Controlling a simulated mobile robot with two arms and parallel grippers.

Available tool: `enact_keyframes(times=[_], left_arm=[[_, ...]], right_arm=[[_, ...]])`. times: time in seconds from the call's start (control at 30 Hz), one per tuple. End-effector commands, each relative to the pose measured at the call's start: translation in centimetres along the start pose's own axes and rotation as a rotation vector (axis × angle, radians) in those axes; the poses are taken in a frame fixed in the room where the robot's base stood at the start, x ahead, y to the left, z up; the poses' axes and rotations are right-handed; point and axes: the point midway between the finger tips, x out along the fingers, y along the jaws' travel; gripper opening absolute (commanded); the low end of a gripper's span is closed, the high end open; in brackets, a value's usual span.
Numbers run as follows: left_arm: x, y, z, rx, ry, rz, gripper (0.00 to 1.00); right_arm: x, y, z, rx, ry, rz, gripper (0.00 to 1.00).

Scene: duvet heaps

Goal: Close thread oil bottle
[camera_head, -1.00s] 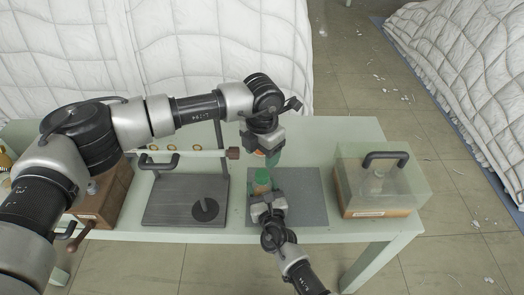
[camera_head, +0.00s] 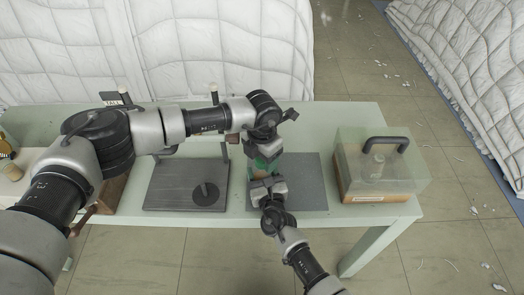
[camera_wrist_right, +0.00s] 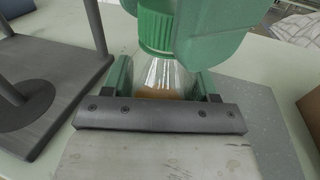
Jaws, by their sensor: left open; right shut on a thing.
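The oil bottle (camera_wrist_right: 165,75) stands upright, with clear walls and orange-brown contents low down. Its ribbed green cap (camera_wrist_right: 156,27) sits at the top of the neck; I cannot tell how tightly. My right gripper (camera_head: 266,182) is shut around the bottle body from the near side, and its green fingers show at both sides in the wrist view. My left gripper (camera_head: 264,157) is open at the cap from above and behind. One of its green fingers (camera_wrist_right: 212,32) overlaps the cap's right side in the wrist view. In the head view the grippers hide most of the bottle.
A grey mat (camera_head: 306,188) lies under the bottle. A dark stand (camera_head: 163,194) with a round disc is to its left. A clear-covered case (camera_head: 348,165) with a black handle is to its right. Wooden boxes are partly hidden behind my left arm.

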Motion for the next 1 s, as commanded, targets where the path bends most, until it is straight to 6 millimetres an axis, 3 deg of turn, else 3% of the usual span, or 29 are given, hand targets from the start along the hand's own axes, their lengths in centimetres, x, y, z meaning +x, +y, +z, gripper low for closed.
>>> enact_keyframes(times=[0.2,0.53,0.73,0.77,0.93,1.0], left_arm=[[0.02,-0.02,0.0,0.0,0.0,0.0,0.6],[0.0,-0.01,0.0,0.0,0.0,0.0,0.1],[-0.01,0.0,0.0,0.0,0.0,0.0,0.1],[-0.01,0.01,0.01,0.0,0.0,0.0,0.41],[-0.01,0.01,0.0,0.0,0.0,0.0,0.67],[-0.01,0.01,0.0,0.0,0.0,0.0,0.68]], right_arm=[[0.0,0.0,0.0,0.0,0.0,0.0,0.0],[0.0,0.0,0.0,0.0,0.0,0.0,0.0],[0.0,0.0,-0.01,0.0,0.0,0.0,0.0],[0.0,0.0,-0.01,0.0,0.0,0.0,0.0],[-0.01,-0.01,-0.01,0.0,0.0,0.0,0.0],[-0.01,-0.01,-0.01,0.0,0.0,0.0,0.0]])
